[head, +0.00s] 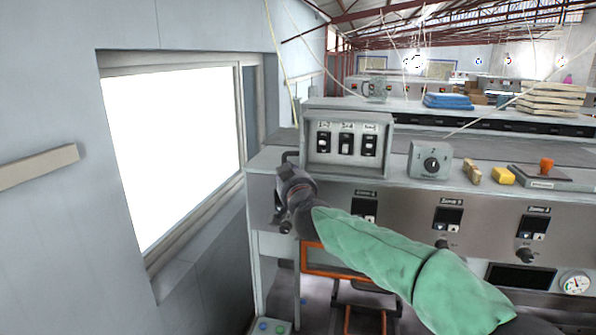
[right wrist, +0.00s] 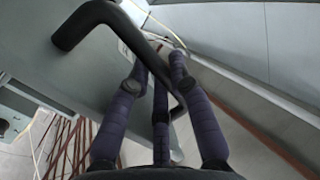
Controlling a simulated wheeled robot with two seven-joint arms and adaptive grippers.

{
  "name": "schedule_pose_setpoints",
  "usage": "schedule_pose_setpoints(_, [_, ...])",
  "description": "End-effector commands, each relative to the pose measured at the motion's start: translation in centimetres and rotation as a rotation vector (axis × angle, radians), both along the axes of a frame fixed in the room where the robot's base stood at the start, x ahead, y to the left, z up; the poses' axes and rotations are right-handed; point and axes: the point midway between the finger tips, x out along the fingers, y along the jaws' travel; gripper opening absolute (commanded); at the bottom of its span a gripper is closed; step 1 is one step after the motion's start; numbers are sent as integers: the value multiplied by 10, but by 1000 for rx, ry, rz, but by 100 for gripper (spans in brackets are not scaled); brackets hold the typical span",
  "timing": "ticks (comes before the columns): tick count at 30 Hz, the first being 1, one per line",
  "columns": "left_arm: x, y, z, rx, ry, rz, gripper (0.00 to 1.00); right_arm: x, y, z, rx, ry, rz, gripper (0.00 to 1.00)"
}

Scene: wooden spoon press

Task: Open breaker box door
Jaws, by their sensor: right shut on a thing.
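The grey breaker box (head: 311,155) stands on the left end of the machine's top in the head view. Its front shows three dark switches in a row with labels above. A dark bent bar handle (head: 289,154) sticks out at the box's left side. It also crosses the right wrist view (right wrist: 76,27). My right gripper (head: 290,183) is at this handle, below and left of the box. In the right wrist view its purple-grey fingers (right wrist: 156,68) are closed around the bar. I cannot tell how far the door is open. My left gripper is not in view.
Right of the box are a grey dial box (head: 431,160), yellow blocks (head: 502,176) and a plate with an orange knob (head: 546,166). A wall with a bright window (head: 170,145) stands close on the left. Orange bars (head: 335,262) show below the machine's panel.

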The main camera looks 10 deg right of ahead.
Motion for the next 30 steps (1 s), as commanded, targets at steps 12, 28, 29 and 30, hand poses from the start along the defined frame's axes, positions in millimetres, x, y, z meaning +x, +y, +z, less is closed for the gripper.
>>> schedule_pose_setpoints(12, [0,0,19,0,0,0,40,15,32,11,4,2,-162,0])
schedule_pose_setpoints(28, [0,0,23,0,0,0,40,34,64,8,2,0,-309,0])
schedule_pose_setpoints(29, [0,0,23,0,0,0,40,35,65,8,2,1,-313,0])
schedule_pose_setpoints(30, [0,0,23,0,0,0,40,35,65,8,2,2,-317,0])
